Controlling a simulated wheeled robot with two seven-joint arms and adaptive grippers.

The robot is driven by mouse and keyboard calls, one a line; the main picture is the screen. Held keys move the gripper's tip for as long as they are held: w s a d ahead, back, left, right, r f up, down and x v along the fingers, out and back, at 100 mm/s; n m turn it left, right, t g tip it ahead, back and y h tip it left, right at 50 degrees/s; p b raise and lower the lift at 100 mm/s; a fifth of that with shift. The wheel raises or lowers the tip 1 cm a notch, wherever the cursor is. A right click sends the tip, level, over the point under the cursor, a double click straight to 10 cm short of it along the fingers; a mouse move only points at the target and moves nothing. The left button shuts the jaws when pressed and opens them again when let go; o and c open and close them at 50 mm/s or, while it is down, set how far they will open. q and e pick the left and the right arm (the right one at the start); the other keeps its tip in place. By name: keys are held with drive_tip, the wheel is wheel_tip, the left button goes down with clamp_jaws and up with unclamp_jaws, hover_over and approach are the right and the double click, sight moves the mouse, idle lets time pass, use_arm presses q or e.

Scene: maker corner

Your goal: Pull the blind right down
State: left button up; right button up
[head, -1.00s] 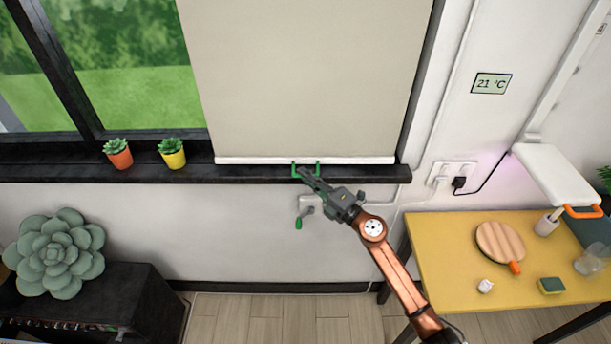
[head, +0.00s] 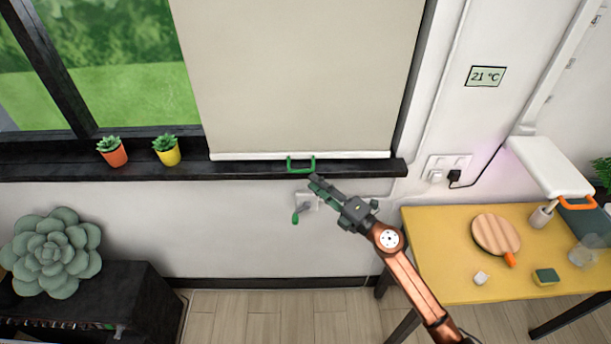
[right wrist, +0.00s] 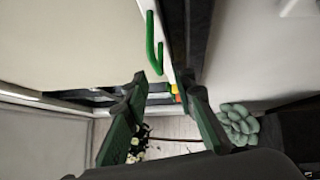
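The beige blind (head: 305,75) hangs over the right part of the window, its white bottom bar (head: 350,155) just above the dark sill. A green handle (head: 301,164) is fixed at the middle of the bar; it also shows in the right wrist view (right wrist: 153,42). My right gripper (head: 316,186) is just below and right of the handle, apart from it. In the right wrist view its two fingers (right wrist: 160,112) are spread wide with nothing between them, and the handle lies beyond the tips. My left gripper is not in view.
The dark window sill (head: 240,168) holds two small potted plants (head: 112,155) to the left. A wall crank with a green grip (head: 296,216) is below the handle. A yellow table (head: 440,240) stands at right and a dark cabinet (head: 110,300) at lower left.

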drive_tip(key=v, duration=0.5)
drive_tip(key=shift+s+d, duration=0.15)
drive_tip(key=shift+s, duration=0.05)
